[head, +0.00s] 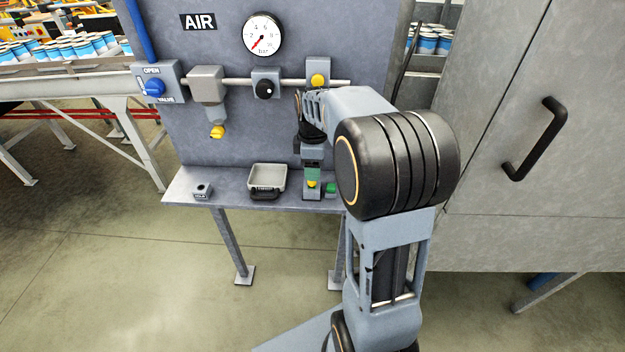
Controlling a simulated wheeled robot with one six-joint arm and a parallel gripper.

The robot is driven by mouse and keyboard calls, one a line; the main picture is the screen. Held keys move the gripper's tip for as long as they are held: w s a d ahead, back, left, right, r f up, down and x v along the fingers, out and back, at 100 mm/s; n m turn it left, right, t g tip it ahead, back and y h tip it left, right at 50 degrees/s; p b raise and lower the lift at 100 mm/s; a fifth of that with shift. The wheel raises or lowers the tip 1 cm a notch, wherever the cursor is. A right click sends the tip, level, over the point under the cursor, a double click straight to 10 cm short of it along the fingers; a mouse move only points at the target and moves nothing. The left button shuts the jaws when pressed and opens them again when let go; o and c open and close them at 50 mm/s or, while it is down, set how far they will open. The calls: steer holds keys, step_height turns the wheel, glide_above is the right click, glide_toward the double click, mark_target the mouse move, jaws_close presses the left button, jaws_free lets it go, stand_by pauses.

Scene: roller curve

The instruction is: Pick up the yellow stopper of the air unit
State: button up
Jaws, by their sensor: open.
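An air panel (230,50) stands behind a narrow grey shelf (232,199). A yellow stopper-like piece (217,131) sits at the bottom of the grey filter bowl on the pipe. Another small yellow piece (312,184) shows low at my gripper, just over the shelf. My gripper (312,189) points down at the right part of the shelf, open. The yellow piece appears between or just behind its fingers; I cannot tell whether they touch it. A third yellow round part (318,80) is on the right-hand pipe block.
A green piece (331,188) is right of my gripper. The blue valve (155,88), black knob (265,88) and gauge (263,35) are on the panel. A grey cabinet (510,110) stands right.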

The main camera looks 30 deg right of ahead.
steer(key=shift+w+a+f, duration=0.1)
steer(key=shift+f, duration=1.1)
steer(key=shift+w+f, duration=0.1)
steer(key=shift+f, duration=1.1)
steer(key=c, duration=1)
steer(key=shift+r, duration=0.1)
steer(key=shift+r, duration=0.45)
step_height(320, 180, up, 2)
steer(key=shift+r, duration=0.2)
steer(key=s+r, duration=0.3)
steer(key=s, duration=0.1)
steer(key=s+a+r+b, duration=0.1)
steer(key=s+r, duration=0.2)
steer(key=s, duration=0.1)
steer(key=s+r, duration=0.3)
steer(key=s, duration=0.2)
steer(key=shift+s+a+b, duration=0.1)
steer(key=shift+a+b, duration=0.1)
steer(key=shift+b, duration=0.1)
